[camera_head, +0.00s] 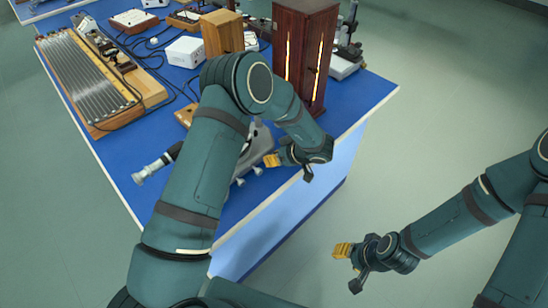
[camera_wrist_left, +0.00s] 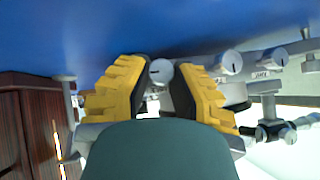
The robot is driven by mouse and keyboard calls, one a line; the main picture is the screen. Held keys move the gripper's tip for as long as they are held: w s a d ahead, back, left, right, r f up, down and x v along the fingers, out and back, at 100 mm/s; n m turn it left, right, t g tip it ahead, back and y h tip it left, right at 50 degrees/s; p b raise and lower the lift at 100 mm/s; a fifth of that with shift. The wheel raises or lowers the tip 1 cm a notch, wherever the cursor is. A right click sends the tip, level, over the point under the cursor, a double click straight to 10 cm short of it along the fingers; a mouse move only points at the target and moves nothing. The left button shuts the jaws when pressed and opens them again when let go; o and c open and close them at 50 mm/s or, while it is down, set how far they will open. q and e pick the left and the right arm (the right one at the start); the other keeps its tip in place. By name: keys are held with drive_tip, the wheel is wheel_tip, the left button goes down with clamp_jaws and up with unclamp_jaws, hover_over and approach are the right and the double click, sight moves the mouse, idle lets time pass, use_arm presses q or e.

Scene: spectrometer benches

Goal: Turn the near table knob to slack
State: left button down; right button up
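The grey spectrometer (camera_head: 262,140) stands at the near edge of the blue bench, partly hidden behind my left arm. Small pale knobs (camera_head: 258,171) stick out low on its near side. My left gripper (camera_head: 272,160) is beside it. In the left wrist view, which looks upside down, a pale round knob (camera_wrist_left: 160,72) with a dark line shows between the open yellow fingers (camera_wrist_left: 162,80). I cannot tell whether they touch it. A second marked knob (camera_wrist_left: 231,63) is right of the fingers. My right gripper (camera_head: 343,250) hangs over the floor; its finger gap is unclear.
A tall dark wooden cabinet (camera_head: 304,50) with glowing slits stands behind the left gripper. A silver tube end (camera_head: 150,170) juts toward the bench's left edge. A wooden box (camera_head: 222,34), a white box (camera_head: 185,52) and a ribbed board (camera_head: 85,80) stand farther back. Floor to the right is clear.

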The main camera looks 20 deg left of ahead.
use_arm(q)
drive_tip(key=shift+s+a, duration=0.1)
drive_tip(key=shift+n+t+h+p, duration=0.4)
drive_tip(key=shift+t+p, duration=0.05)
drive_tip(key=shift+t, duration=0.15)
drive_tip(key=shift+s+n+t+h, duration=0.1)
drive_tip(key=shift+n+t+h, duration=0.2)
drive_tip(key=shift+t, duration=0.2)
drive_tip(key=shift+a+f+n+t+h+b, duration=0.15)
drive_tip(key=shift+n+t+h+b, duration=0.15)
drive_tip(key=shift+n+t+b, duration=0.5)
drive_tip(key=shift+t+h+b, duration=0.3)
drive_tip(key=shift+t+b, duration=0.3)
drive_tip(key=shift+b, duration=0.5)
drive_tip(key=c, duration=0.8)
unclamp_jaws()
